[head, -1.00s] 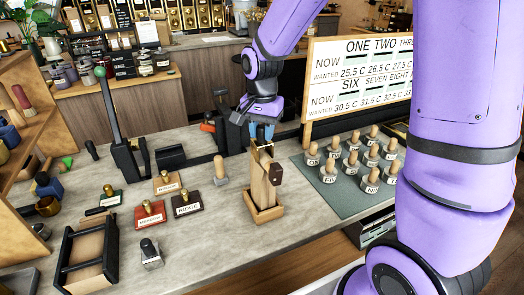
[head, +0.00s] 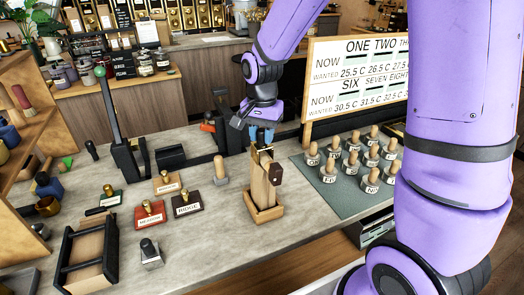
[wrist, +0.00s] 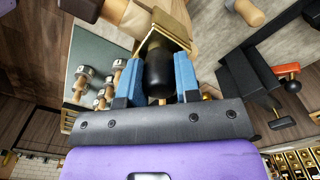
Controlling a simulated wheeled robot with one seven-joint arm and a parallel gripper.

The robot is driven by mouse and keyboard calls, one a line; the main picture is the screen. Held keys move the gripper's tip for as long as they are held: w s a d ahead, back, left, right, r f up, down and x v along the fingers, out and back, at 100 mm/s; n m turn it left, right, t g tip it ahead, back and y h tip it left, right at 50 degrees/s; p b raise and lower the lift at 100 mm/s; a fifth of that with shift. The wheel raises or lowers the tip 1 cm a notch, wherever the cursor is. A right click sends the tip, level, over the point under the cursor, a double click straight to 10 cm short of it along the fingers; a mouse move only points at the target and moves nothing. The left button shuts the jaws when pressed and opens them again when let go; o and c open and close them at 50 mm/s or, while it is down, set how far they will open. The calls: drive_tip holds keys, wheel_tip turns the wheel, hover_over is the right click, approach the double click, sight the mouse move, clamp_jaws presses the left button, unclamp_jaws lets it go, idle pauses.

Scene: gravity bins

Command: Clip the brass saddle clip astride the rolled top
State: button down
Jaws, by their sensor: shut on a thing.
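My gripper (head: 262,134) is above the tan paper bag (head: 260,184), its blue fingers pointing down. In the wrist view my gripper (wrist: 159,66) is shut on the black grip of the brass saddle clip (wrist: 172,24). In the head view the clip (head: 265,151) is small and partly hidden, at the bag's upper end. The bag stands upright in a shallow wooden tray (head: 266,215), with a dark brown end piece at its upper right. I cannot tell whether the clip sits fully astride the rolled top or only touches it.
Wooden-handled stamps (head: 328,170) stand on a green mat (head: 345,200) to the right. Labelled blocks with brass knobs (head: 187,203) and a black lever stand (head: 124,158) are to the left. A sign board (head: 322,80) rises behind. The counter in front of the tray is clear.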

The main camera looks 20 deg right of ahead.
drive_tip(key=shift+f, duration=0.8)
idle(0.8)
drive_tip(key=c, duration=0.8)
unclamp_jaws()
drive_tip(key=shift+o, duration=0.2)
wheel_tip(320, 180, up, 10)
drive_tip(key=shift+r, duration=0.4)
